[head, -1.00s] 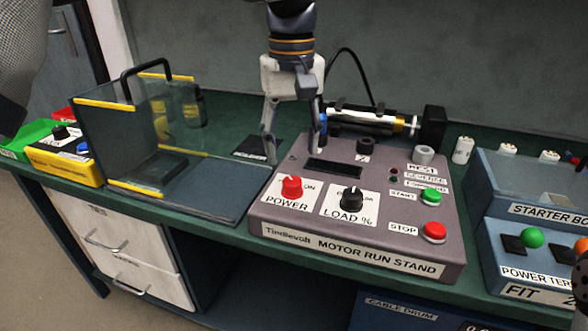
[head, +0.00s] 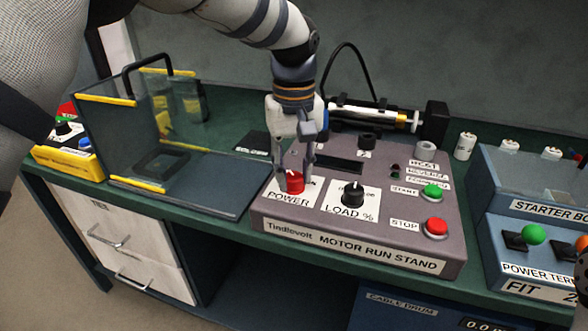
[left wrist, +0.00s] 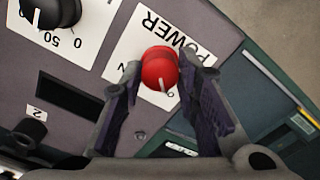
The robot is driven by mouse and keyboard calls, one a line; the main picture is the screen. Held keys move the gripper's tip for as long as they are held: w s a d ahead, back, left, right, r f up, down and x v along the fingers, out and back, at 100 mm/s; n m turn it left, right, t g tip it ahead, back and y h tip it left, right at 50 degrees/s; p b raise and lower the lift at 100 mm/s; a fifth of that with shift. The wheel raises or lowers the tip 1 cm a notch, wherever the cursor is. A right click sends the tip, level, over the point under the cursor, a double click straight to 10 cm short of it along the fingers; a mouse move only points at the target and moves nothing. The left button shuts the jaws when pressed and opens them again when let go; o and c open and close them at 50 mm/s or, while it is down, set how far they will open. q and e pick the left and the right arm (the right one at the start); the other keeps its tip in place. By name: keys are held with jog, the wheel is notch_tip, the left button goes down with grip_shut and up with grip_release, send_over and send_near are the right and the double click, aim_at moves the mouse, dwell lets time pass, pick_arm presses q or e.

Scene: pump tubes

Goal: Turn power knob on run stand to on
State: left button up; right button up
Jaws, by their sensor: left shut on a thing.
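The motor run stand (head: 345,262) is a grey-purple sloped box on the green bench. Its red power knob (head: 295,184) sits at the left of the panel on a white POWER label (head: 289,199). The knob also shows in the left wrist view (left wrist: 159,66), its white pointer mark toward the bottom of that picture. My left gripper (head: 296,172) reaches down from above, shut on the red knob with one finger on each side. Its fingers hide part of the label's position lettering.
Right of the knob are the black load knob (head: 352,192), green start button (head: 432,190) and red stop button (head: 435,226). A clear guard with yellow edges (head: 107,98) stands to the left. Blue starter and power boxes (head: 535,208) stand close on the right.

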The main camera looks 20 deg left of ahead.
pick_arm(q)
jog(key=m, duration=0.3)
jog(key=shift+r+m+p, duration=0.1)
jog(key=shift+m+p, duration=0.3)
jog(key=m, duration=0.3)
jog(key=shift+m, duration=0.3)
jog(key=m, duration=0.5)
jog(key=shift+p, duration=0.3)
jog(key=shift+a+m, duration=0.1)
jog(key=shift+m, duration=2.7)
pick_arm(e)
jog(key=shift+w+r+t, duration=0.3)
jog(key=shift+w+r, duration=0.55)
pick_arm(q)
jog(key=o, duration=1.2)
jog(key=shift+f, duration=0.2)
